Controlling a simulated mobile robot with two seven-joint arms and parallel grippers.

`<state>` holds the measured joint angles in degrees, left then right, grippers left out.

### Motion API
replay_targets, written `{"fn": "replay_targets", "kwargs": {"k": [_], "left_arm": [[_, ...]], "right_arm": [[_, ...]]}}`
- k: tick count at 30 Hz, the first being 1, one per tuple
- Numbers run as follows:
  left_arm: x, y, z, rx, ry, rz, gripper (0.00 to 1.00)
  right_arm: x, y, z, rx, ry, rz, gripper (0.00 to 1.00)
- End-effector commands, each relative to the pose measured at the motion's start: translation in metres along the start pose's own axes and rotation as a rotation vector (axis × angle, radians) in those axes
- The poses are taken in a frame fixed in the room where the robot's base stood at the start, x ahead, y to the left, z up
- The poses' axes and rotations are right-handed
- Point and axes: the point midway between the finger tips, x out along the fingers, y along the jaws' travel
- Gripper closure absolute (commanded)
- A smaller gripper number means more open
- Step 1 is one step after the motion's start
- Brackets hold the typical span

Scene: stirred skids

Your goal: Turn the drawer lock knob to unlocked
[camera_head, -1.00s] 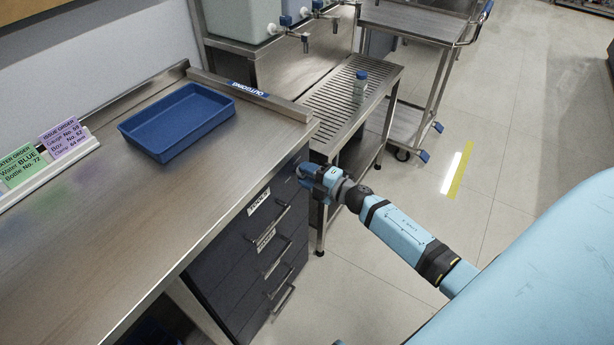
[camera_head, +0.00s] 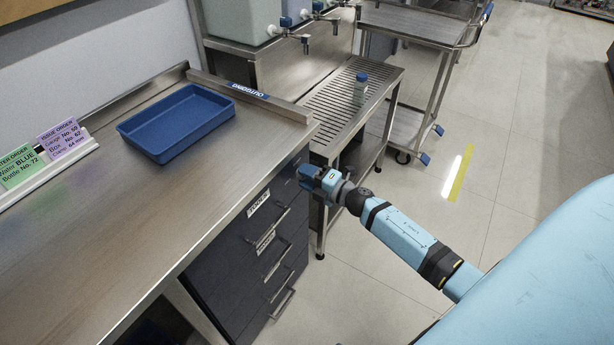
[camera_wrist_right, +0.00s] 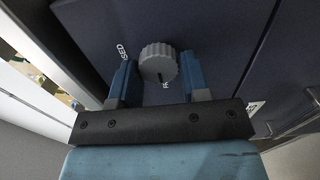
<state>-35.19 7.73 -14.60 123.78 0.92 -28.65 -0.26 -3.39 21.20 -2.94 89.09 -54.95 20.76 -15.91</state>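The lock knob (camera_wrist_right: 158,62) is a grey ridged disc on the dark drawer front, seen in the right wrist view. A small dark mark sits near its lower edge. White letters ending in "SED" stand to its left, and other letters below it are partly hidden. My right gripper (camera_wrist_right: 158,72) has its two blue fingers open on either side of the knob, with gaps showing. In the head view my right gripper (camera_head: 312,177) is at the top right of the drawer cabinet (camera_head: 225,285) and hides the knob. My left gripper is not in view.
The steel counter (camera_head: 130,220) above the drawers carries a blue tray (camera_head: 150,148) and a card holder (camera_head: 45,180). Bar handles (camera_head: 268,230) jut from the drawers. A slatted stand (camera_head: 335,110) with a small bottle (camera_head: 360,87) is close behind the gripper.

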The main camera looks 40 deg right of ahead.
Motion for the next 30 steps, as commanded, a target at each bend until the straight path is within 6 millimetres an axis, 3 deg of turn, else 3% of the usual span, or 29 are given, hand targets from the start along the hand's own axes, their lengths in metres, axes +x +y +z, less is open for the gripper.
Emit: {"fn": "replay_targets", "kwargs": {"k": [3,14,30], "left_arm": [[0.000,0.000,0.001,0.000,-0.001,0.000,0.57],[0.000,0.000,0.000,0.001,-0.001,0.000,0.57],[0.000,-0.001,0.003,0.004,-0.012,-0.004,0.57]], "right_arm": [[0.000,-0.001,0.000,0.001,0.000,0.000,0.37],[-0.008,-0.001,0.000,0.001,-0.001,-0.001,0.37],[-0.117,-0.001,-0.001,0.002,0.000,-0.002,0.37]]}}
